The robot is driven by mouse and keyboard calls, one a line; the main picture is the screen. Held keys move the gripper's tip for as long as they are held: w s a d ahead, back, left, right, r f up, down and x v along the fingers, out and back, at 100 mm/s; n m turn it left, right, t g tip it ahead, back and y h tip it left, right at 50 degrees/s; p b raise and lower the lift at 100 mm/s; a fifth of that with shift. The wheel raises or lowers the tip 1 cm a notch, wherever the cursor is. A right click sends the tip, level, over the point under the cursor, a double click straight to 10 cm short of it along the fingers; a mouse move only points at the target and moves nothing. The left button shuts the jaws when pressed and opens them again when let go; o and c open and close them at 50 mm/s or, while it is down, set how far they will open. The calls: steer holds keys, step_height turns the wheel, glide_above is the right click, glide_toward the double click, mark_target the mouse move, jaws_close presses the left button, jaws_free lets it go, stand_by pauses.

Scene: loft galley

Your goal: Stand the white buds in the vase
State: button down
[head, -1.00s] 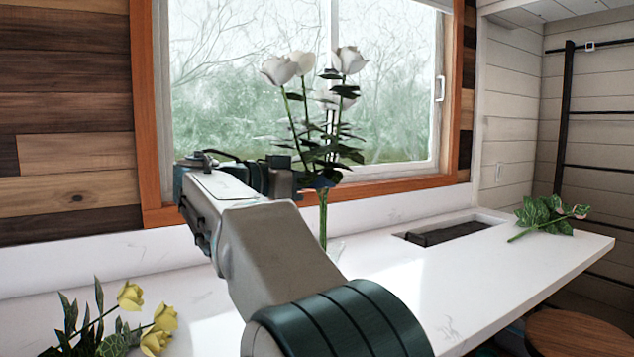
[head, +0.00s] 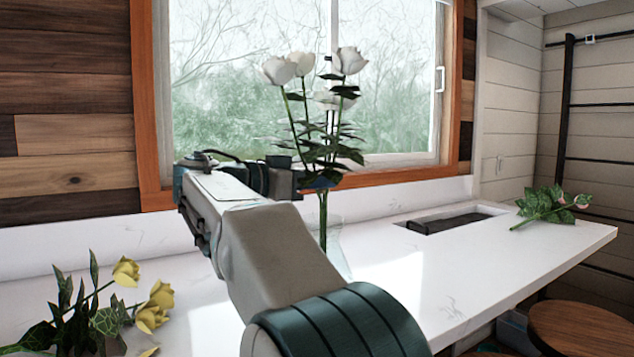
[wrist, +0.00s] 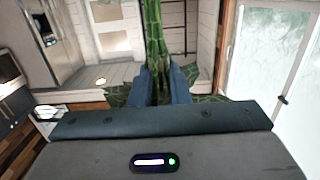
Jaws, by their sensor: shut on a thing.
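The white buds (head: 343,62) are a bunch of white blooms with dark leaves on long green stems, upright in front of the window. My gripper (head: 316,181) is shut on the stems below the leaves and holds the bunch above the counter. In the wrist view the green stems (wrist: 153,35) run up from between the blue fingers (wrist: 167,86). The clear glass vase (head: 338,247) stands on the counter at the lower stems, partly hidden by my arm. The stem ends are hidden, and I cannot tell whether they are inside the vase or in front of it.
Yellow flowers (head: 153,308) are on the white counter (head: 420,265) at the front left. A leafy pink flower (head: 548,205) lies at the right end, beyond a dark recessed sink (head: 450,222). A round wooden stool (head: 585,330) stands at the lower right.

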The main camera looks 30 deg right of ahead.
steer(key=shift+c, duration=0.4)
jaws_free()
stand_by(0.4)
steer(key=shift+a, duration=0.1)
stand_by(0.6)
steer(key=a, duration=1.1)
steer(key=shift+w+a+b, duration=0.3)
steer(key=shift+w+a, duration=0.05)
steer(key=shift+a, duration=0.05)
stand_by(1.0)
steer(key=shift+s, duration=0.1)
stand_by(0.4)
